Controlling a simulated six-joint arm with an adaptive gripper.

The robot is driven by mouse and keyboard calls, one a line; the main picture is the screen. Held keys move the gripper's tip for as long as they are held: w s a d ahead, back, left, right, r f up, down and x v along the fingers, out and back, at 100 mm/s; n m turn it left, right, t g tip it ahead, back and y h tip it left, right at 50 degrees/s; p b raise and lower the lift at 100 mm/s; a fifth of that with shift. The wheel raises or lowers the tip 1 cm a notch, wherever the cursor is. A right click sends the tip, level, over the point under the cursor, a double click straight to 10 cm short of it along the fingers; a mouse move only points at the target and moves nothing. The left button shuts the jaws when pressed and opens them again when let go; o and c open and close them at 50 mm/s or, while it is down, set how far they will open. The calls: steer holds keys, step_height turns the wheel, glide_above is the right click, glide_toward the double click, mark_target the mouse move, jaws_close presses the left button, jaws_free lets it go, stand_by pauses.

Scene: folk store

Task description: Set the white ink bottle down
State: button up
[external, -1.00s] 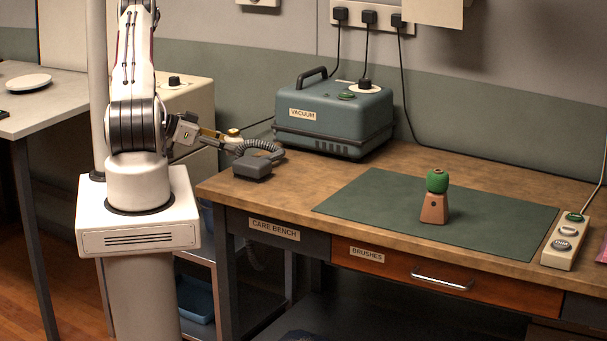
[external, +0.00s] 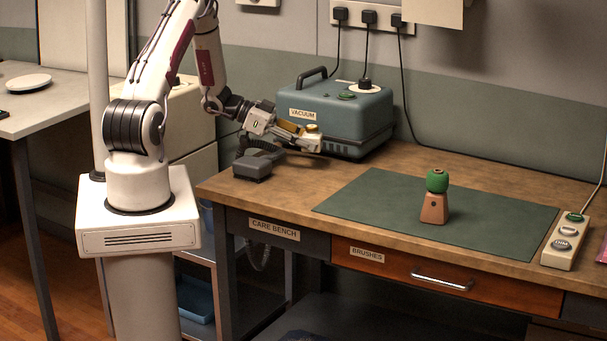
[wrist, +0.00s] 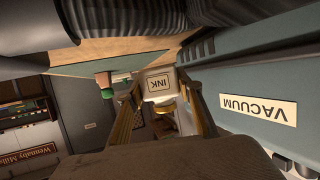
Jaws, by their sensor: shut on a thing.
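The white ink bottle (external: 314,143) has a gold-coloured top and hangs in my gripper (external: 303,136), above the bench and in front of the blue-grey vacuum. In the wrist view the bottle (wrist: 158,80) shows its INK label upside down between the two gold-coloured fingers, which are shut on it. The care bench (external: 295,190) has a brown top with a dark green mat (external: 370,205) to the right of my gripper.
The vacuum (external: 335,115) stands close behind my gripper. A grey device with a coiled hose (external: 252,167) lies at the bench's left. The mat's left part is clear.

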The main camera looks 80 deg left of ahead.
steer(key=w+d+m+h, duration=0.1)
steer(key=d, duration=0.4)
steer(key=w+d+m+g+h, duration=0.1)
steer(key=w+d, duration=0.1)
steer(key=d, duration=0.3)
steer(key=w+d+r+m+h, duration=0.1)
steer(key=d, duration=0.5)
steer(key=shift+w+g, duration=0.15)
steer(key=shift+g, duration=0.25)
steer(key=d+m+h, duration=0.1)
steer(key=d, duration=0.3)
steer(key=s+d+m+g, duration=0.1)
steer(key=d, duration=0.4)
steer(key=s+d+g+h, duration=0.1)
steer(key=d, duration=0.4)
steer(key=shift+s+d+r+m+h, duration=0.15)
steer(key=shift+d+r+m+h, duration=0.15)
steer(key=shift+r+m, duration=0.1)
steer(key=shift+a+f, duration=0.1)
